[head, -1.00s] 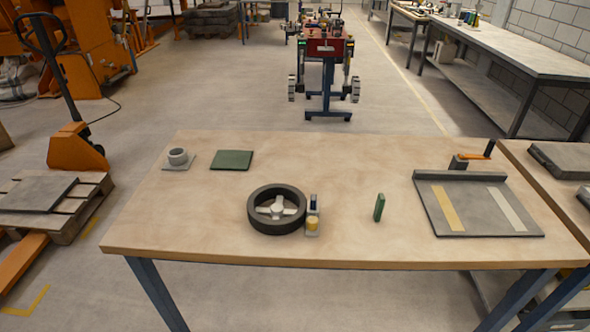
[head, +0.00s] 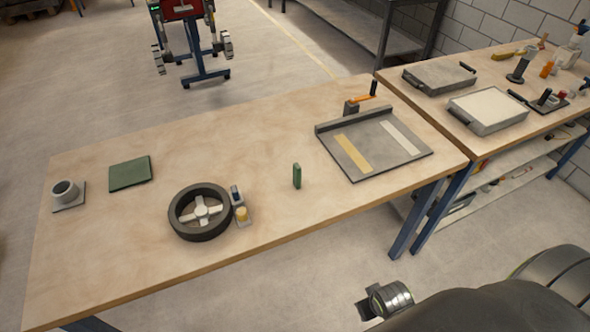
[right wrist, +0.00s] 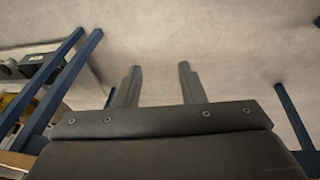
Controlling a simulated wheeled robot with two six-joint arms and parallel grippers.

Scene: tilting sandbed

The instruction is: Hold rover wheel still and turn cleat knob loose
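The rover wheel (head: 200,212), a dark ring with a pale spoked hub, lies flat on the wooden table in the head view. Just right of it is a small block with a yellow knob (head: 241,213) and a dark upright part (head: 236,195); I cannot tell if this is the cleat knob. My right gripper (right wrist: 158,82) shows in the right wrist view with two fingers apart and nothing between them, over the floor. In the head view part of my right arm is at the lower right, away from the wheel. My left gripper is not in view.
On the table (head: 245,150) stand a grey cup on a plate (head: 66,194), a green mat (head: 130,173), a small green upright block (head: 297,176) and a grey tray with two strips (head: 374,146). A second table at right holds trays (head: 488,110).

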